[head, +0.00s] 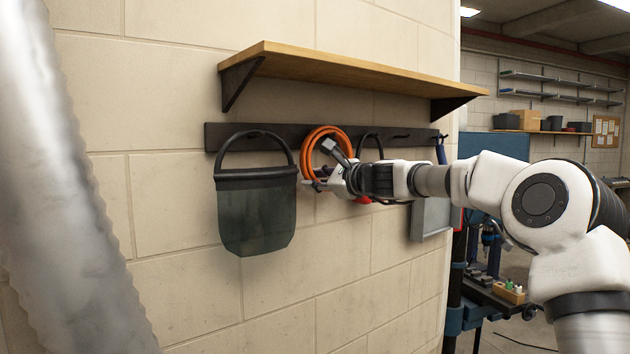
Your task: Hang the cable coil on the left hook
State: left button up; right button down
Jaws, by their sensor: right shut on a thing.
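The orange cable coil (309,140) is in front of the dark hook rail (225,134), just right of a hanging face shield. My right gripper (320,166) comes in from the right and is shut on the lower part of the coil. The coil stands roughly upright, its upper part overlapping the rail. Whether it touches a hook or the rail cannot be told. The face shield (256,215), dark green with a black band, hangs at the rail's left end and covers the hook there. My left gripper is not in view.
A wooden shelf (350,66) on black brackets juts out above the rail. Behind my right gripper, a black loop (371,137) and a red item (363,200) show partly. A grey panel (430,218) hangs at the right. The wall below is bare.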

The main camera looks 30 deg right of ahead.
jog(key=shift+w, duration=0.1)
jog(key=c, duration=0.9)
grip_release()
jog(key=shift+r, duration=0.1)
